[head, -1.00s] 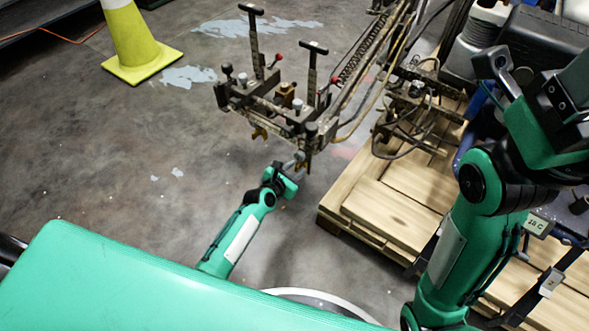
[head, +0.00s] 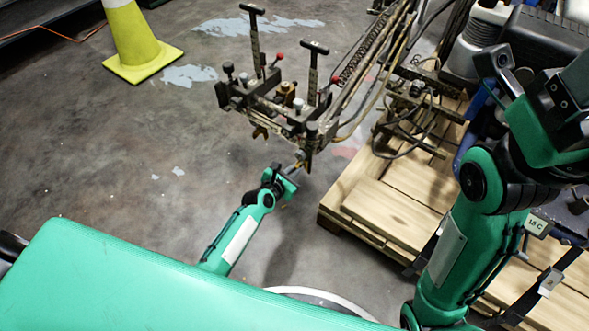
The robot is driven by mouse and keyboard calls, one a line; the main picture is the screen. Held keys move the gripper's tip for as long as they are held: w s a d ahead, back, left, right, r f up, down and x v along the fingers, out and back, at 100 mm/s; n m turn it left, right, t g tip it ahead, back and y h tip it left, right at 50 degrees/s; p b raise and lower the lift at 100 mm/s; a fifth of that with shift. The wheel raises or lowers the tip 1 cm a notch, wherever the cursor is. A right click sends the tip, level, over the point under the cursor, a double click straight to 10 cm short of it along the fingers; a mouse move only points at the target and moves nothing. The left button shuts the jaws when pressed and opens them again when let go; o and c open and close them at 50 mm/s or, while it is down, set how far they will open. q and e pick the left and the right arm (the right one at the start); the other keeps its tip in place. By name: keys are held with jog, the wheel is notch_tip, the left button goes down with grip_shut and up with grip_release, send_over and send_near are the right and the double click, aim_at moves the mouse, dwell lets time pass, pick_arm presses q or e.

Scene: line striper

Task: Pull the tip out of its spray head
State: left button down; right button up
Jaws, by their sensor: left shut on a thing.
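My left gripper (head: 293,168) reaches in from below and is at the underside of the spray head (head: 309,150), at the near end of the striper's spray bracket. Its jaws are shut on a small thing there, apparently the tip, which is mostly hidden. A speck of orange shows by the jaws. At this size I cannot tell whether the tip is still seated in the head. My right arm fills the right side of the head view, but its gripper does not show.
The striper's bracket (head: 270,100), with T-handles and levers, hangs just above my left gripper. Hoses and a spring run up and right. A wooden pallet (head: 375,205) lies to the right. A yellow cone (head: 140,45) stands back left. Floor left of the gripper is clear.

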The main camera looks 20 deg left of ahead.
pick_arm(q)
jog(key=shift+s+a, duration=0.1)
jog(key=shift+s, duration=0.1)
jog(key=shift+s+a+p, duration=0.2)
jog(key=shift+s+a, duration=0.05)
jog(key=shift+s, duration=0.45)
jog(key=shift+s+a+p, duration=0.25)
jog(key=shift+s, duration=0.5)
jog(key=shift+s+a+p, duration=0.2)
jog(key=shift+s+a, duration=0.05)
jog(key=shift+s, duration=0.45)
jog(key=shift+s, duration=0.1)
